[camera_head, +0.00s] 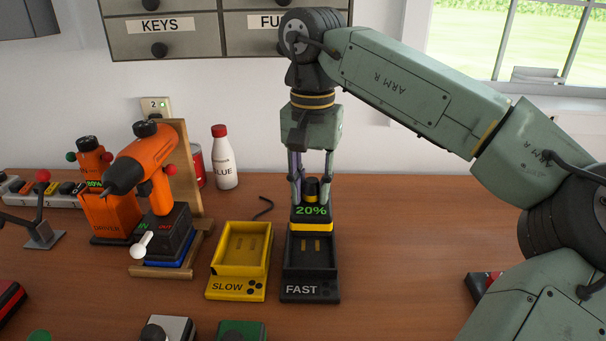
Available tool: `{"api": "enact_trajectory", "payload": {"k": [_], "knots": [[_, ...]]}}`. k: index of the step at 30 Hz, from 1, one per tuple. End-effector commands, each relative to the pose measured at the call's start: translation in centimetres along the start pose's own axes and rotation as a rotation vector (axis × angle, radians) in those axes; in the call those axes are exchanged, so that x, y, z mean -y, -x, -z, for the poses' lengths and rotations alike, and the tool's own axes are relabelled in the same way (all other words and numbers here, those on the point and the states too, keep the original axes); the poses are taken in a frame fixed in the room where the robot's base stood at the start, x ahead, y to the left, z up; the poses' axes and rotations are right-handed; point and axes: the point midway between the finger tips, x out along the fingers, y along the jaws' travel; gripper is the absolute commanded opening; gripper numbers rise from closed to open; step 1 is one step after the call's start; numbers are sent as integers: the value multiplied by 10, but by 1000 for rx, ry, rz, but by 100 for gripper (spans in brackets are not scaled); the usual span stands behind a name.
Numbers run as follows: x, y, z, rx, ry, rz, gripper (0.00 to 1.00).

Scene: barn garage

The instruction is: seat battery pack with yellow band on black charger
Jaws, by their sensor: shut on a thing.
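The battery pack with the yellow band (311,225) is dark, shows "20%" in green and has a black knob on top. My gripper (311,188) is shut on it from above, its fingers on either side of the knob. The black charger (311,291), marked FAST, stands on the bench with its tray facing up. The pack is upright over the back part of the charger in the picture. I cannot tell whether the pack touches the charger.
A yellow charger (236,289) marked SLOW stands close to the left of the black one. An orange drill (150,160) on a wooden stand and a white glue bottle (224,160) are further left. The bench (400,240) right of the black charger is mostly clear.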

Motion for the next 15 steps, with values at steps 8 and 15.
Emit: {"api": "enact_trajectory", "payload": {"k": [8, 15], "knots": [[0, -14, 0, -1, 0, 0, 0], [0, -39, 0, -1, 0, 0, 0]]}}
